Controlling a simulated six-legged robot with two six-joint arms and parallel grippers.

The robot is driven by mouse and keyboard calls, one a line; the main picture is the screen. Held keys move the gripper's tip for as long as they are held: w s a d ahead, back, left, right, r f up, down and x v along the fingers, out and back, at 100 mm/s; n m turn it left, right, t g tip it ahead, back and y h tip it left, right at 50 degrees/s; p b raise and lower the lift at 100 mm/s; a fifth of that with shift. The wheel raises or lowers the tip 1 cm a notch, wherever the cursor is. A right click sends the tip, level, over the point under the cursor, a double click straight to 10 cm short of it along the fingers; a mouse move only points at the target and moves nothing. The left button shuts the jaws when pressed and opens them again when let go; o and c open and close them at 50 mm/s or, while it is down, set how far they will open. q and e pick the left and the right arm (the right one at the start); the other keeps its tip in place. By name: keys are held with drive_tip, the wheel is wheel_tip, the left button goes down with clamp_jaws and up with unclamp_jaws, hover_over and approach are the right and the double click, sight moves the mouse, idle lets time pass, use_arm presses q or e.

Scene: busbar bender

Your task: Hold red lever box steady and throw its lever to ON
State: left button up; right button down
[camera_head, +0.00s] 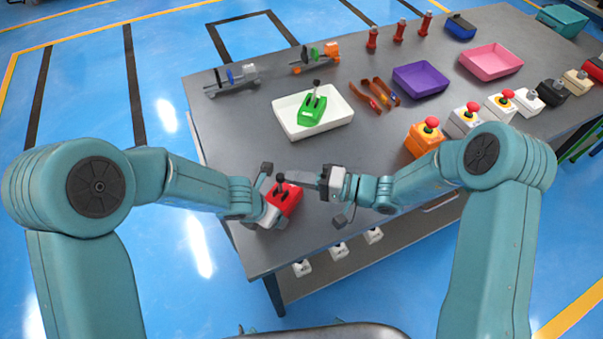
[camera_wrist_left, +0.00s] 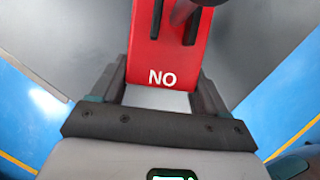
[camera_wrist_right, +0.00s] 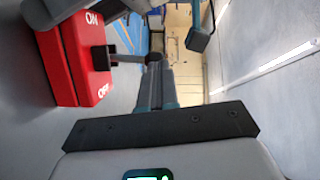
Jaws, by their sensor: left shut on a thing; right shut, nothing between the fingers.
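The red lever box (camera_head: 288,201) sits near the table's front left edge. My left gripper (camera_head: 273,203) is shut on it; in the left wrist view the fingers (camera_wrist_left: 161,88) lie on either side of its lettered end. That lettering reads ON upside down. My right gripper (camera_head: 303,179) is shut and empty, its fingertips close to the lever's black knob (camera_head: 281,179). In the right wrist view the closed fingers (camera_wrist_right: 162,78) are at the knob; I cannot tell if they touch. There the lever (camera_wrist_right: 127,58) stands out from the box, between ON and OFF.
A white tray (camera_head: 341,121) holding a green lever box (camera_head: 313,108) stands behind. Purple (camera_head: 421,81) and pink (camera_head: 492,63) bins are farther right. Emergency-stop boxes, including an orange one (camera_head: 420,141), line the right front edge. Bare table lies left of the tray.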

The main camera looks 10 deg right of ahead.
use_arm(q)
drive_tip(key=shift+d, duration=0.1)
use_arm(e)
drive_tip(key=s+a+n, duration=0.1)
drive_tip(key=s+a+n+h, duration=0.1)
drive_tip(key=n, duration=0.1)
drive_tip(key=shift+s+r, duration=0.1)
drive_tip(key=shift+r, duration=0.05)
drive_tip(key=shift+d, duration=0.15)
drive_tip(key=v, duration=1)
drive_tip(key=shift+s, duration=0.2)
use_arm(q)
drive_tip(key=o, duration=1.3)
drive_tip(key=shift+c, duration=0.2)
